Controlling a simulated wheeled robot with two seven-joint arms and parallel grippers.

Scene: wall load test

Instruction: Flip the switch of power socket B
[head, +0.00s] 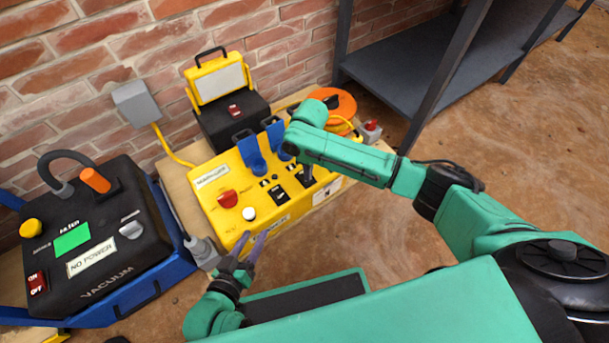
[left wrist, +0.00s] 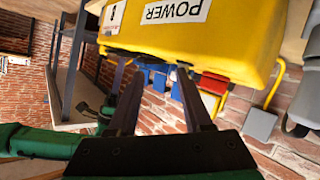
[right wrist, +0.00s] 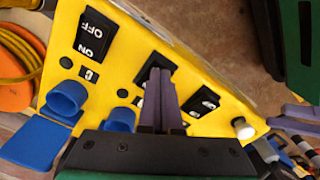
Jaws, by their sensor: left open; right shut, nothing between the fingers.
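The yellow power box (head: 238,218) stands by the wall, with blue sockets (head: 250,152) and black rocker switches (head: 279,195) on its top. In the right wrist view, one rocker (right wrist: 95,32) reads OFF and ON, a middle rocker (right wrist: 150,66) is partly covered by my fingers, and another rocker (right wrist: 203,102) lies to the right. The small socket letters are too small to read surely. My right gripper (right wrist: 160,78) is shut and empty, its tips over the middle rocker; contact cannot be told. My left gripper (head: 252,240) is open and empty at the box's front side, also seen in the left wrist view (left wrist: 152,75).
A red knob (head: 228,198) and a white button (head: 249,213) sit on the box's left part. A black vacuum unit (head: 85,230) stands at left. A yellow-and-black lamp case (head: 220,95), an orange cable coil (head: 340,100) and a grey shelf (head: 420,65) are behind.

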